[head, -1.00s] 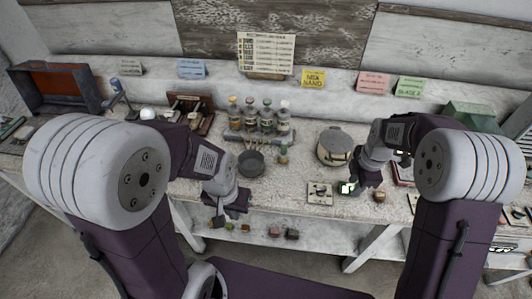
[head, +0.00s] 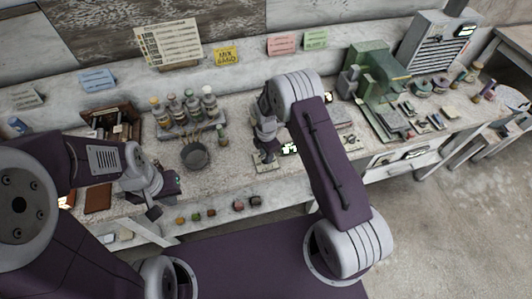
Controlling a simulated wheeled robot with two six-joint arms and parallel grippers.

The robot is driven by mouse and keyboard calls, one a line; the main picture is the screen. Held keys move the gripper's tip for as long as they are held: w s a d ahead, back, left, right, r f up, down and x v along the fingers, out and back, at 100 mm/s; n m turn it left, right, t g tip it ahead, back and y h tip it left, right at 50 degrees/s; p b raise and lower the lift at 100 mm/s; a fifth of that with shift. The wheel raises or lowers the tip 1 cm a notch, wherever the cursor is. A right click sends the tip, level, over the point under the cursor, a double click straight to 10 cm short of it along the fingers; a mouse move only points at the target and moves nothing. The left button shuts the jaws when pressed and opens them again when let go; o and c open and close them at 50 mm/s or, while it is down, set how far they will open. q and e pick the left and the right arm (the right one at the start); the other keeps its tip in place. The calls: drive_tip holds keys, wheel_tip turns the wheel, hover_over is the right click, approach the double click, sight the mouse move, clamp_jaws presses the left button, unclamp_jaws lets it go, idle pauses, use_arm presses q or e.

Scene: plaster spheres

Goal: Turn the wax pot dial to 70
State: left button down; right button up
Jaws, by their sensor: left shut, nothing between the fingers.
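The wax pot does not show clearly; my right arm covers the area right of the dark bowl, where a round lidded pot showed earlier. A small pale plate (head: 264,166) lies at the bench's front edge, partly under my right gripper (head: 268,156). I cannot make out a dial or its numbers. My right gripper points down close over the plate; its fingers are too dark and small to tell open from shut. A small bright display (head: 290,148) shows just right of it. My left gripper (head: 172,190) is shut and empty at the bench's front left.
A dark bowl with sticks (head: 195,155) stands between my grippers, with a row of bottles (head: 185,108) behind it. Small coloured blocks (head: 210,213) lie on the lower shelf.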

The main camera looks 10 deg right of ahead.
drive_tip(key=shift+s+d+f, duration=0.1)
drive_tip(key=shift+f, duration=0.1)
drive_tip(key=shift+a, duration=0.25)
drive_tip(key=shift+c, duration=1.2)
clamp_jaws()
